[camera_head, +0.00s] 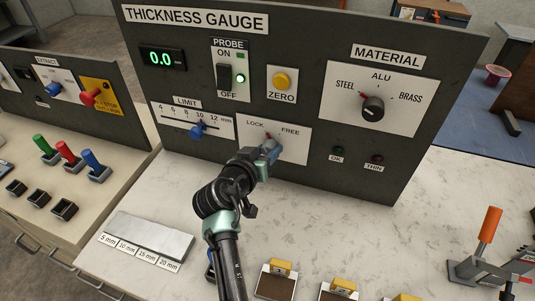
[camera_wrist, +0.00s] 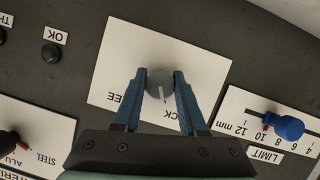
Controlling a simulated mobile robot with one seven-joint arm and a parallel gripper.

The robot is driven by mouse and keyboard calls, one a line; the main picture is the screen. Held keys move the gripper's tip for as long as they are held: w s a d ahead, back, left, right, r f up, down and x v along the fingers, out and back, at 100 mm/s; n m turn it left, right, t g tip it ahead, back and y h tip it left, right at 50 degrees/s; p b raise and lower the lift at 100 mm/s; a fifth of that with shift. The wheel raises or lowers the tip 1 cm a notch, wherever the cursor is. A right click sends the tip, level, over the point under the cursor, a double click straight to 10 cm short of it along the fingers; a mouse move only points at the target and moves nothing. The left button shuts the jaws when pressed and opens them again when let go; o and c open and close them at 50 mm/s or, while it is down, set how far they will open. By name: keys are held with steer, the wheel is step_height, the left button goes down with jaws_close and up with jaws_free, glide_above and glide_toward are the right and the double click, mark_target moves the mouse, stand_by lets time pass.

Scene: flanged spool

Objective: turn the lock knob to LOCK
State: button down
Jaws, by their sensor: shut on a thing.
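The lock knob (camera_wrist: 158,80) is a small round grey knob on a white plate labelled LOCK and FREE (camera_head: 290,150). My gripper (camera_head: 271,147) reaches up to this plate in the head view and hides most of the knob. In the wrist view, which is upside down, the two blue fingers of my gripper (camera_wrist: 160,75) close on the knob from both sides. A pale line on the knob's face runs roughly toward the lower edge, where the plate's lettering is. The fingers cover part of both words, and I cannot tell exactly which mark the knob points to.
The blue LIMIT slider (camera_head: 197,130) sits close to the left of the plate. The material knob (camera_head: 373,107), yellow ZERO button (camera_head: 282,81) and probe switch (camera_head: 224,77) share the panel. Yellow-topped blocks (camera_head: 277,282) and an orange-handled clamp (camera_head: 489,225) stand on the bench.

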steer(key=shift+n, duration=0.4)
stand_by(0.3)
steer(key=shift+c, duration=2.3)
jaws_free()
steer(key=b+v, duration=0.1)
steer(key=v, duration=1.2)
steer(key=shift+a, duration=0.2)
steer(key=shift+w+f, duration=0.1)
